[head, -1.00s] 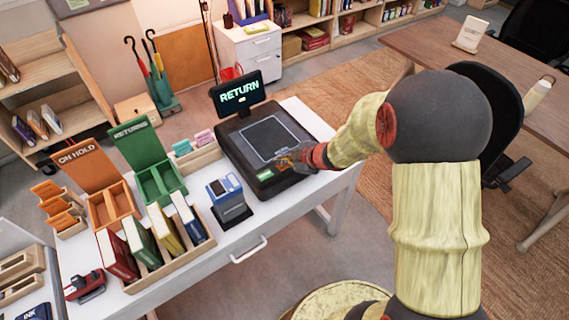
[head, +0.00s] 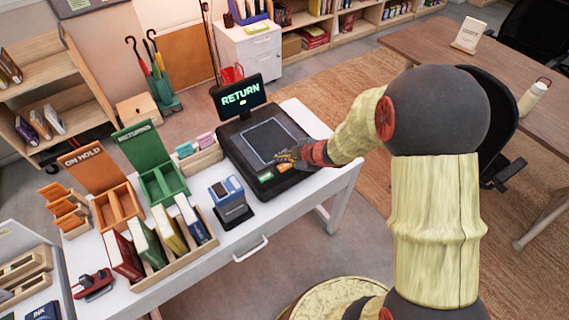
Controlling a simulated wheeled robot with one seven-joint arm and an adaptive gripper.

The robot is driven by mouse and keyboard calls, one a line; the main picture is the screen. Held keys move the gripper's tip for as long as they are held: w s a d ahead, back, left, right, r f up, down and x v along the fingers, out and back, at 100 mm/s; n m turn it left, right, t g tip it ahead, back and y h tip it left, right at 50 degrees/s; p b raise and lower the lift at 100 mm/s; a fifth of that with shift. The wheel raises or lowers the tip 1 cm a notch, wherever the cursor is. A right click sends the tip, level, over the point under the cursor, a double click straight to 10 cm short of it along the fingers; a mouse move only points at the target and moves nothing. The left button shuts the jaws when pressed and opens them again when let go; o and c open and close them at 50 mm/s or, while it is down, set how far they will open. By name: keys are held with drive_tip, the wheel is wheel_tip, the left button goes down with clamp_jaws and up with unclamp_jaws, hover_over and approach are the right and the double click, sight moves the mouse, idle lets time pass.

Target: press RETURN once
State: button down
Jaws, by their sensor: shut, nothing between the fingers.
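The black desk unit (head: 240,160) lies on the white desk, with a dark pad on its top. Its screen (head: 239,96) stands at the back and reads RETURN in green letters, with a small light mark below. A green button (head: 266,177) and an orange button (head: 285,168) sit on the unit's front edge; any lettering on them is too small to read. My gripper (head: 281,157) is shut and empty, just above and behind the orange button, over the pad's front right part. It seems apart from both buttons.
A blue stamp-like device (head: 229,197) stands left of the unit. Further left are a wooden holder of books (head: 160,262), the green RETURNS tray (head: 158,186) and the orange ON HOLD tray (head: 112,206). The desk's right end (head: 335,180) is clear.

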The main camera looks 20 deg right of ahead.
sight(283, 168)
drive_tip(key=shift+r+p, duration=1.6)
drive_tip(key=shift+r, duration=0.25)
